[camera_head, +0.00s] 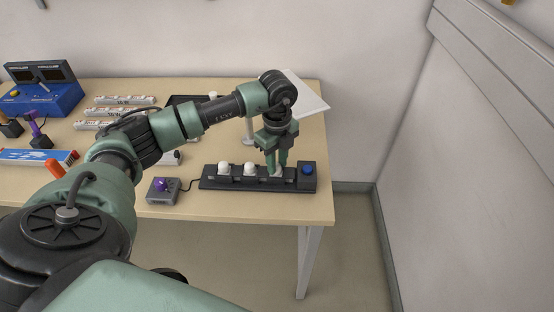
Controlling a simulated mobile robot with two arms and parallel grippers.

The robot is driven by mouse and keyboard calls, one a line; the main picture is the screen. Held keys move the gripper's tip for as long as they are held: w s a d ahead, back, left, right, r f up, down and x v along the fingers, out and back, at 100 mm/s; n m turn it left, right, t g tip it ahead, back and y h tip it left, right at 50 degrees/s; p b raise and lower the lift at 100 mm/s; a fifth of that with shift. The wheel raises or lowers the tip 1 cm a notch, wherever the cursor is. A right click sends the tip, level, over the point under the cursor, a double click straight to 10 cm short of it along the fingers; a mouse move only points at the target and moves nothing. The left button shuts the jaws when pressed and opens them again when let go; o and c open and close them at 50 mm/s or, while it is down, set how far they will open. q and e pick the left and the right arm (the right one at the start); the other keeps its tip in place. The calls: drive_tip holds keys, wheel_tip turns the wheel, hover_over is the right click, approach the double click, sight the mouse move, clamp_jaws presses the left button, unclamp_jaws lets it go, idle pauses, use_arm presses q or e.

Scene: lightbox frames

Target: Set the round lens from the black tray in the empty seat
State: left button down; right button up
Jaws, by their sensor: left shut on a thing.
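A long dark fixture (234,184) lies near the table's front edge, with white round lenses in its left (224,168) and middle (249,169) seats. My left gripper (277,168) points down over the third seat, just left of the blue button (308,169). It is shut on a small white round lens, mostly hidden between the fingers. I cannot tell whether the lens touches the seat. The black tray (178,99) is at the back, largely hidden behind my left arm. My right gripper is not in view.
A grey box with a purple knob (161,186) is wired to the fixture's left. A white slanted panel (305,95) stands behind my gripper. White strips (125,100), a blue device (45,98) and tools fill the table's left. The right wall is close.

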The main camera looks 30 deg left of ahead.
use_arm(q)
drive_tip(key=shift+f, duration=0.1)
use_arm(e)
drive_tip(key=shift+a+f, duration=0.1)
use_arm(q)
drive_tip(key=shift+f, duration=0.15)
drive_tip(key=c, duration=1.2)
unclamp_jaws()
drive_tip(key=shift+o, duration=0.4)
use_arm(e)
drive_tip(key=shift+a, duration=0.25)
